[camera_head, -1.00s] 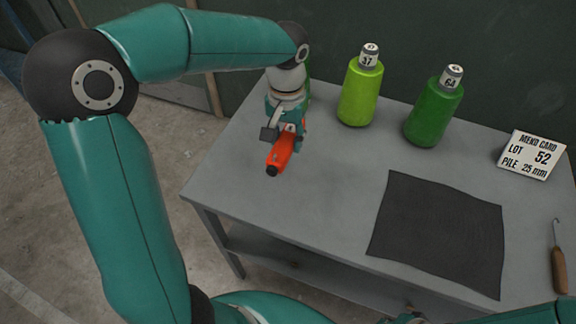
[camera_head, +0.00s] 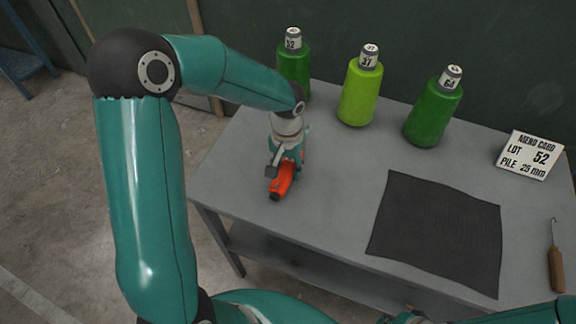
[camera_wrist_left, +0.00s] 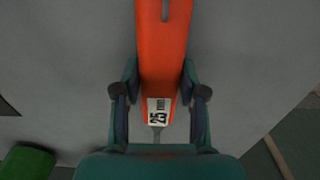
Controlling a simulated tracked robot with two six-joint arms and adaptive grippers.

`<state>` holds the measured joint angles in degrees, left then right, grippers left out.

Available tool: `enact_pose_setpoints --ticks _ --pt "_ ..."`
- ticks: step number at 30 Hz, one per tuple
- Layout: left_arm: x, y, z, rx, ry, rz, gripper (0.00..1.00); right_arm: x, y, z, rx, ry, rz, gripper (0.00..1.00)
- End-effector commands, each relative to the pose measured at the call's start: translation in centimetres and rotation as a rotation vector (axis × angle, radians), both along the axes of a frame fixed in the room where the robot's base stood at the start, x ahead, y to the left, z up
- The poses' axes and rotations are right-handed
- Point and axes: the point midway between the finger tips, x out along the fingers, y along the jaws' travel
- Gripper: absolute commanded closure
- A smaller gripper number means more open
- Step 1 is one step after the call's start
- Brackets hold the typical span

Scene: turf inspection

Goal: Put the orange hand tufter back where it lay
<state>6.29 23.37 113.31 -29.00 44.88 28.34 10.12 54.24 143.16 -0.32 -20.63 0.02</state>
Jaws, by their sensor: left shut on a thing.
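The orange hand tufter (camera_head: 283,184) is in my left gripper (camera_head: 286,160) over the left part of the grey table (camera_head: 330,160). In the left wrist view the tufter (camera_wrist_left: 163,50) lies between the two fingers of the left gripper (camera_wrist_left: 160,100), which are shut on it. A white label on it reads 25 mm. In the head view the tufter points toward the front edge of the table. It is low over the top, but I cannot tell whether it touches. My right gripper is not clearly in view.
Three green bottle-shaped cones stand along the back: labelled 52 (camera_head: 293,70), 37 (camera_head: 358,95) and 64 (camera_head: 433,112). A dark mat (camera_head: 437,235) lies right of centre. A card (camera_head: 531,155) reads LOT 52, PILE 25 mm. A wooden-handled hook (camera_head: 556,268) lies at right.

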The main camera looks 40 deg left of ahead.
Motion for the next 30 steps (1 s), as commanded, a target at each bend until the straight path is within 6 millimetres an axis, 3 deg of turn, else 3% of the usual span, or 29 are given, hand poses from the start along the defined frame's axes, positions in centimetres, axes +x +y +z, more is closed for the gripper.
enact_pose_setpoints --ticks 2,3,7,20,26,30 --pt "0.0 0.0 0.0 0.0 -0.002 0.001 1.0 0.0 0.0 0.0 0.0 0.0 0.0 1.0" --pt "0.0 0.0 0.0 0.0 0.0 0.001 0.56 0.0 0.0 -0.1 0.0 0.0 0.0 1.0" --pt "0.0 0.0 0.0 0.0 0.0 0.001 0.34 0.0 0.0 0.0 0.0 0.0 0.0 1.0" --pt "0.0 0.1 0.7 0.001 -0.002 0.003 0.34 0.0 0.0 -0.1 0.0 0.0 0.0 1.0" --pt "0.1 0.1 3.5 0.0 -0.006 0.002 0.34 0.0 0.0 -0.3 0.0 0.0 0.0 1.0" --pt "0.1 0.1 6.4 0.001 -0.007 0.002 0.34 0.0 0.0 -0.4 0.0 0.0 0.0 1.0"
